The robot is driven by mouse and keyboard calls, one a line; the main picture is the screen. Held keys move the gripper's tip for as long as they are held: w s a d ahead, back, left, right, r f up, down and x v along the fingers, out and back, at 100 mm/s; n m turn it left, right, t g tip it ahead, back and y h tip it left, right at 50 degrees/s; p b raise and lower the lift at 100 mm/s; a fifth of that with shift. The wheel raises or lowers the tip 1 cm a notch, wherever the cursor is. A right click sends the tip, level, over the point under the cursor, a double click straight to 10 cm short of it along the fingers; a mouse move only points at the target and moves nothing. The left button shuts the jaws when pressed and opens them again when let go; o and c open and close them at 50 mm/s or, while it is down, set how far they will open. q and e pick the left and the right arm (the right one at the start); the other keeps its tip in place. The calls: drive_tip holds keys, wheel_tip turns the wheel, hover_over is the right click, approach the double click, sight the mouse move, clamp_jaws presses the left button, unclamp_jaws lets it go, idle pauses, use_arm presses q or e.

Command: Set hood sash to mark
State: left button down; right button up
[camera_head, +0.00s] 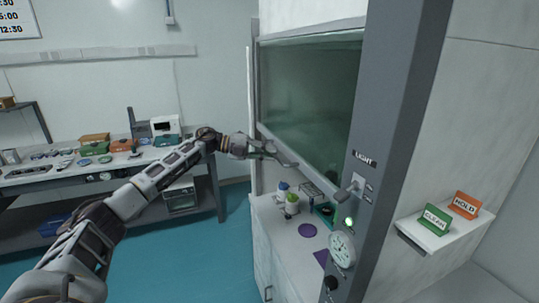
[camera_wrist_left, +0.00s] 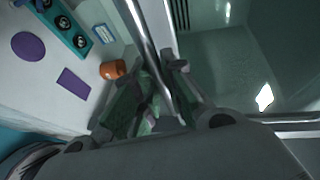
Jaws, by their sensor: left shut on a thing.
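The fume hood's glass sash (camera_head: 310,95) is partly raised, with an open gap between its lower edge and the white work surface. My left gripper (camera_head: 272,153) reaches in from the left to the sash's lower edge. In the left wrist view the fingers of my left gripper (camera_wrist_left: 160,72) are shut on the shiny metal sash handle bar (camera_wrist_left: 143,28), which runs between them. The sash glass (camera_wrist_left: 215,65) also shows there, to the right of the bar. I cannot make out a height mark on the frame. My right gripper is not in view.
The hood's grey post (camera_head: 395,130) carries a light switch, green lamp, gauge (camera_head: 342,249) and black knob. An orange container (camera_wrist_left: 112,69) and a teal rack (camera_wrist_left: 66,27) stand on the work surface. A side shelf holds a green sign (camera_head: 435,218) and an orange HOLD sign (camera_head: 465,205).

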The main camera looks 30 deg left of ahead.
use_arm(q)
drive_tip(key=c, duration=1.8)
unclamp_jaws()
drive_tip(key=shift+o, duration=0.2)
drive_tip(key=v, duration=1.2)
